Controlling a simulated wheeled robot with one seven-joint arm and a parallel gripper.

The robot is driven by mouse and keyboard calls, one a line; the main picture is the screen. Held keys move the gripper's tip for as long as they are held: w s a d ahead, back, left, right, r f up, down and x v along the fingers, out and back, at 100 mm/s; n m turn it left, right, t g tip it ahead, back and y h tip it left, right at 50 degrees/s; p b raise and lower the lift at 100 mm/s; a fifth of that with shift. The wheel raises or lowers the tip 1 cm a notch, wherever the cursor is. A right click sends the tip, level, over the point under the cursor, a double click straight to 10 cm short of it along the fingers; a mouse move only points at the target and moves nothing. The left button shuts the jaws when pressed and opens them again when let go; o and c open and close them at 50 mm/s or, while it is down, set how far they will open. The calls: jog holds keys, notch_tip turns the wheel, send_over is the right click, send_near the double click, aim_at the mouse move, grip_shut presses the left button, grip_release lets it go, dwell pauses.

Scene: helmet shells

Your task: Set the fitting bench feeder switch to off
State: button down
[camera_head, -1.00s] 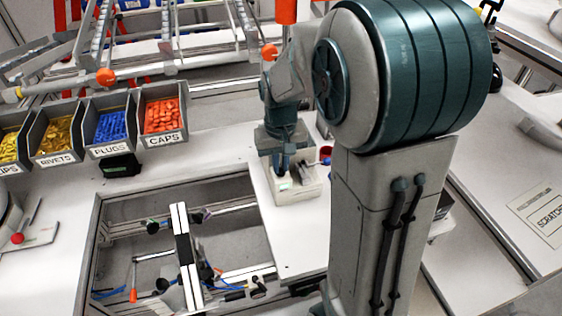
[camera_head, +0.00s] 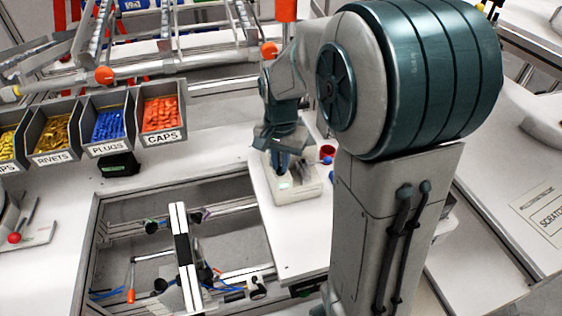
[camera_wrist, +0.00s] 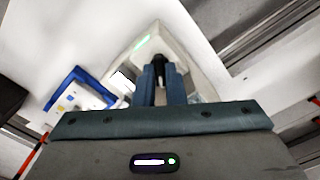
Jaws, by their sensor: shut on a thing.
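The feeder switch is a pale box (camera_head: 304,188) on the white bench right of the square opening, with a small green light on it. In the wrist view the box (camera_wrist: 185,45) lies directly beyond my fingers, its green strip lit. A dark lever (camera_wrist: 158,66) stands out of it. My gripper (camera_head: 283,166) is down at the box, and in the wrist view its two blue-grey fingers (camera_wrist: 160,75) are shut on the dark lever. The fingers hide the lower part of the lever, so its exact setting cannot be told.
Bins of rivets, plugs (camera_head: 110,126) and caps (camera_head: 160,116) stand at the back left. A framed opening (camera_head: 220,240) with rails lies left of the box. A red cup (camera_head: 327,151) stands just right of it. A blue-edged object (camera_wrist: 78,92) is left of my fingers.

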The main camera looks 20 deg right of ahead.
jog(key=m, duration=0.5)
jog(key=shift+m, duration=0.3)
jog(key=m, duration=0.5)
dwell(0.4)
jog(key=c, duration=1.5)
grip_release()
jog(key=shift+r, duration=0.1)
notch_tip(320, 180, up, 14)
jog(key=b, duration=0.1)
jog(key=shift+b, duration=0.3)
jog(key=shift+s, duration=0.1)
